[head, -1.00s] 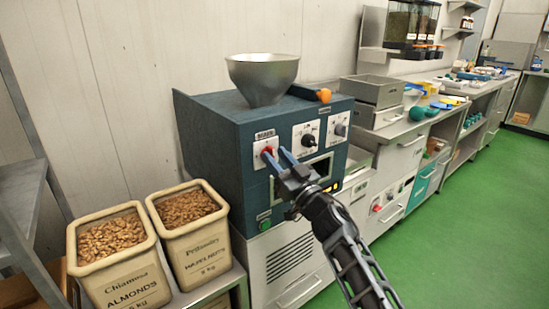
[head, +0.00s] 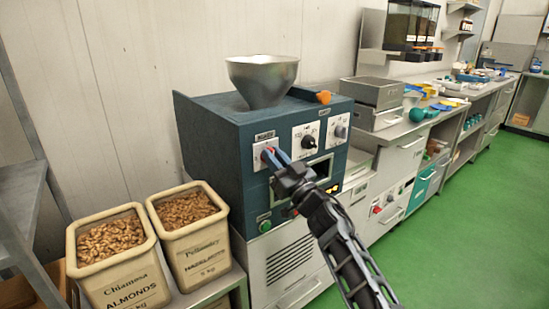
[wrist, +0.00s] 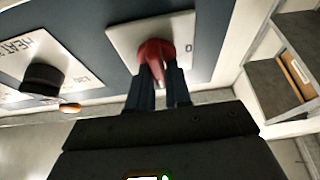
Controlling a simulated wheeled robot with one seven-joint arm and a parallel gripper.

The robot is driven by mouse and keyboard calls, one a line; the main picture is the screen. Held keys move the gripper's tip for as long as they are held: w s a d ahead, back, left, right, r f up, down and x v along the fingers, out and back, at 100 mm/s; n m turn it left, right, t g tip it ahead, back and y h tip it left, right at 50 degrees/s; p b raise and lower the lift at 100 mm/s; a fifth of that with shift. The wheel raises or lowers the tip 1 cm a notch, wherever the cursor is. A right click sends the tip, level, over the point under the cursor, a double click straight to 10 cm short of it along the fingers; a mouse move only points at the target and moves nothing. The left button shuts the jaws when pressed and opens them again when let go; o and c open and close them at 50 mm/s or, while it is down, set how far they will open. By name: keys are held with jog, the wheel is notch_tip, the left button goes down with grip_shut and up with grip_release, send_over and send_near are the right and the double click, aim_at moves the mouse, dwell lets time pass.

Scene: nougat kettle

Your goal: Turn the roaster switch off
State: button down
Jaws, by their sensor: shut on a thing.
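The roaster (head: 215,140) is a dark blue cabinet with a metal funnel on top. Its red switch (wrist: 155,52) sits on a white plate (wrist: 192,38) at the left of the front panel. My gripper (head: 274,158) reaches the panel there. In the wrist view my gripper's fingers (wrist: 160,92) are shut on the red switch, one on each side of its lower part. A "0" mark shows on the plate beside the switch. In the head view the fingers hide most of the switch.
A black HEAT knob (wrist: 42,80) is beside the switch, and another knob (head: 340,131) is farther right. A green button (head: 265,226) is lower on the front. Bins of almonds (head: 110,240) and hazelnuts (head: 187,210) stand at the left. Green floor is free at the right.

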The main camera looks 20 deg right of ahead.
jog(key=shift+n, duration=0.5)
jog(key=n+g+y+p, duration=0.1)
jog(key=n+g+p, duration=0.1)
jog(key=n, duration=0.4)
jog(key=n+g+y+p, duration=0.2)
jog(key=n, duration=0.4)
jog(key=n+g+y+p, duration=0.2)
jog(key=n, duration=0.4)
jog(key=shift+s+a+f+n+g+p, duration=0.1)
jog(key=shift+a+f+n+g+p, duration=0.05)
jog(key=shift+a+n+g+p, duration=0.2)
jog(key=shift+f+n+g+p, duration=0.25)
jog(key=shift+n+g+p, duration=0.2)
jog(key=shift+n+p, duration=0.65)
jog(key=shift+n, duration=0.35)
jog(key=c, duration=1.1)
grip_release()
jog(key=shift+c, duration=0.2)
